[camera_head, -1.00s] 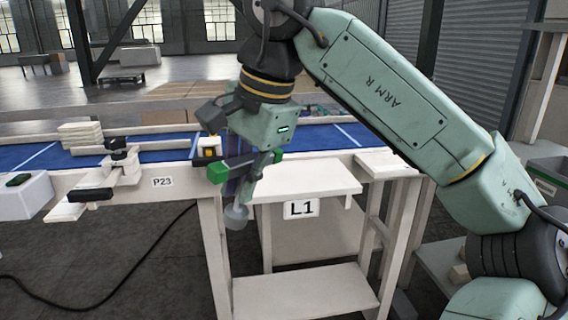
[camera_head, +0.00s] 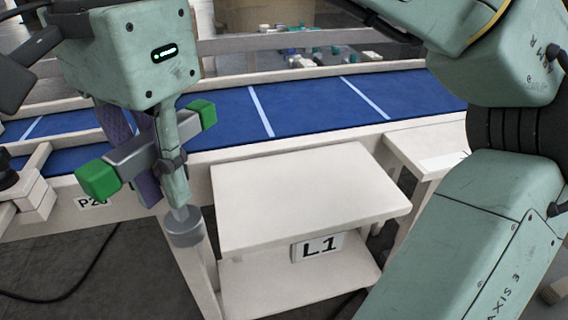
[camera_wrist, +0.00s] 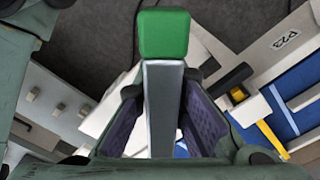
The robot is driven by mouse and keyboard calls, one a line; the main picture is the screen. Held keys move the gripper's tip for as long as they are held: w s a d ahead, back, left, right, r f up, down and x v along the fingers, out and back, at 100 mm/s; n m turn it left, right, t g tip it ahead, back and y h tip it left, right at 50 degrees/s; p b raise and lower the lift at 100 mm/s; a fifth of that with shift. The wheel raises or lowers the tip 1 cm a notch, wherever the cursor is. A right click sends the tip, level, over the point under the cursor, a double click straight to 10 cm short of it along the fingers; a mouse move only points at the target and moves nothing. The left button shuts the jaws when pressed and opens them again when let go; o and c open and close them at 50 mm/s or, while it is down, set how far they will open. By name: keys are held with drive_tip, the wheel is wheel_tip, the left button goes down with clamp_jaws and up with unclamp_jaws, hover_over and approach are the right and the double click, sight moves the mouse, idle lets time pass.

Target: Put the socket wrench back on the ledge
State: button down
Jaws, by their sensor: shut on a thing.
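The socket wrench (camera_head: 141,156) is a grey bar with green ends, and a shaft hangs from it to a round grey socket (camera_head: 183,227). My gripper (camera_head: 155,163) is shut on the grey bar and holds it up in front of the conveyor's near side. In the wrist view the bar (camera_wrist: 162,105) runs between the two purple-padded fingers of my gripper (camera_wrist: 161,90), with one green end showing. The white ledge marked L1 (camera_head: 305,190) lies to the right of the wrench, and its top is bare. The socket hangs in the air near the ledge's left edge.
A blue conveyor (camera_head: 300,108) with white rails runs behind the ledge. A white stand (camera_head: 435,145) adjoins on the right. A white bracket (camera_head: 32,195) sticks out at the left, near the P23 label. A lower shelf (camera_head: 290,285) is under the ledge.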

drive_tip(key=shift+w+d, duration=0.1)
drive_tip(key=shift+w, duration=0.1)
drive_tip(key=w+d+f, duration=0.1)
drive_tip(key=w+d, duration=0.2)
drive_tip(key=w+d+f+p, duration=0.1)
drive_tip(key=w+d+f, duration=0.1)
drive_tip(key=w+d, duration=0.2)
drive_tip(key=w+d+f+p, duration=0.1)
drive_tip(key=w+d, duration=0.3)
drive_tip(key=shift+f, duration=0.45)
drive_tip(key=shift+f, duration=0.2)
drive_tip(key=c, duration=1.7)
unclamp_jaws()
drive_tip(key=shift+r, duration=0.1)
